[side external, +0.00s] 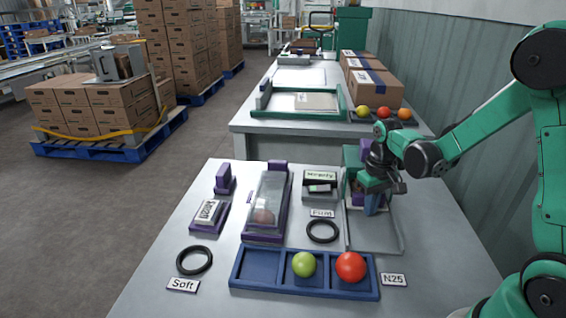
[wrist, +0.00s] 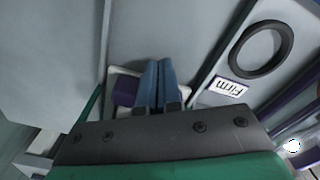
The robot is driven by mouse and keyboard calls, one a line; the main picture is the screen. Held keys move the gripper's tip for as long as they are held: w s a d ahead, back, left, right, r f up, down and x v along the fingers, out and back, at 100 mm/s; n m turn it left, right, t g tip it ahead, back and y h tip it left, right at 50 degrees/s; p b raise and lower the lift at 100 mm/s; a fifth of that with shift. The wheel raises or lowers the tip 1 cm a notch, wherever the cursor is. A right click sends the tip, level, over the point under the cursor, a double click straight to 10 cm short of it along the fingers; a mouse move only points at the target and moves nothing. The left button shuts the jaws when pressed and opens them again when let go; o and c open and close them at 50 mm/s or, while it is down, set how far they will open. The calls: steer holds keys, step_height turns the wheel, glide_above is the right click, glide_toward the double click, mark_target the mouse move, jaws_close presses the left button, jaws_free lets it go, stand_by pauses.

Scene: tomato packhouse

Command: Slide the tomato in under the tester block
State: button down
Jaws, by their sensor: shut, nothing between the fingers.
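My gripper (side external: 372,208) is shut and empty, its blue fingers pointing down over the clear-walled, green-backed tray (side external: 401,240) on the right. In the wrist view the fingers (wrist: 159,66) lie together beside a small purple block (wrist: 125,91); I cannot tell whether they touch it. A purple-framed unit (side external: 281,212) with a clear sloping cover has a reddish tomato (side external: 264,216) beneath it. A red tomato (side external: 351,267) and a green tomato (side external: 304,264) sit in the blue three-part tray (side external: 250,268). I cannot tell for sure which part is the tester block.
Black rings lie by the Soft (side external: 194,260) and Firm (side external: 322,231) labels. A purple stand with a grey labelled block (side external: 208,213) is at left. An N25 card (side external: 394,280) is right of the blue tray, whose left compartment is empty. The table's front left is clear.

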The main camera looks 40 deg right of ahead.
steer(key=shift+w+d, duration=0.4)
steer(key=shift+w, duration=0.05)
stand_by(0.4)
steer(key=shift+s+a, duration=0.1)
steer(key=shift+s, duration=0.05)
stand_by(0.7)
steer(key=shift+r, duration=3)
steer(key=s+a+r+n+t, duration=0.1)
steer(key=a+r+t, duration=0.1)
steer(key=a, duration=0.4)
steer(key=s+a+r+n+t, duration=0.2)
steer(key=a+r+t, duration=0.1)
steer(key=a+t, duration=0.2)
steer(key=shift+s+a+r, duration=0.3)
steer(key=shift+a, duration=0.35)
